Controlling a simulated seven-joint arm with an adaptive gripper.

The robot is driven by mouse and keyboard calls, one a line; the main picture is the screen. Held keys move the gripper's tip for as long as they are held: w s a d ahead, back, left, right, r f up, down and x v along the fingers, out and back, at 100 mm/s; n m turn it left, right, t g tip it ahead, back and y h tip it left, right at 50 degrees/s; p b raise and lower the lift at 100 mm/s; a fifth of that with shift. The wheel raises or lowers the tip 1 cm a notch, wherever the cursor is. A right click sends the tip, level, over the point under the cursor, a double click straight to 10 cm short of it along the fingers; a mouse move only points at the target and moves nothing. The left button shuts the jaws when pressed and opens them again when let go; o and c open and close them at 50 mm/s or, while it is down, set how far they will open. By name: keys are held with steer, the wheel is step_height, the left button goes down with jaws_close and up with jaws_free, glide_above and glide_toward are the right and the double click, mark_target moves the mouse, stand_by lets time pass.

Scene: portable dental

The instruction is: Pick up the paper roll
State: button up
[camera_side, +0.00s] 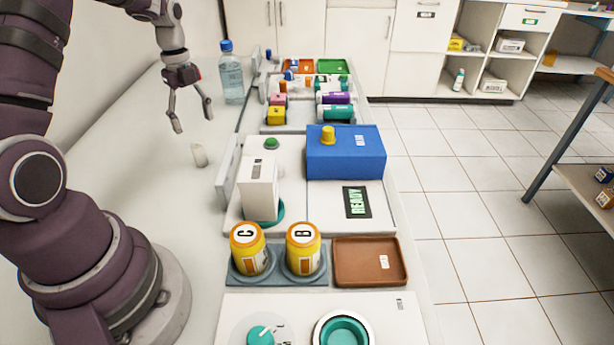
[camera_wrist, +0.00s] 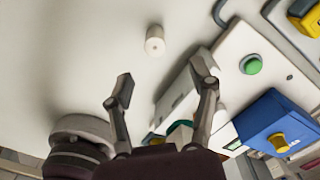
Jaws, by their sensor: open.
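The paper roll (camera_side: 199,155) is a small white cylinder standing on the white table, left of the equipment row. In the wrist view the paper roll (camera_wrist: 155,40) shows near the top middle, beyond the fingertips, with its round end and a small centre hole visible. My gripper (camera_side: 192,115) is open and empty, above the table and slightly to the left of the roll in the side view. In the wrist view my gripper (camera_wrist: 165,85) has its two fingers spread apart, and nothing is between them. The roll is apart from both fingers.
A water bottle (camera_side: 231,75) stands behind my gripper. Right of the roll is a white device (camera_side: 260,187) with a side panel and a blue box (camera_side: 346,155). Orange canisters B (camera_side: 303,248) and C (camera_side: 249,248) stand nearer. The table around the roll is clear.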

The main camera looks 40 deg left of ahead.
mark_target(197, 145)
steer(key=f, duration=0.7)
steer(key=shift+s+a, duration=0.2)
steer(key=shift+s, duration=0.1)
steer(key=c, duration=0.9)
steer(key=shift+c, duration=0.2)
steer(key=shift+r, duration=0.15)
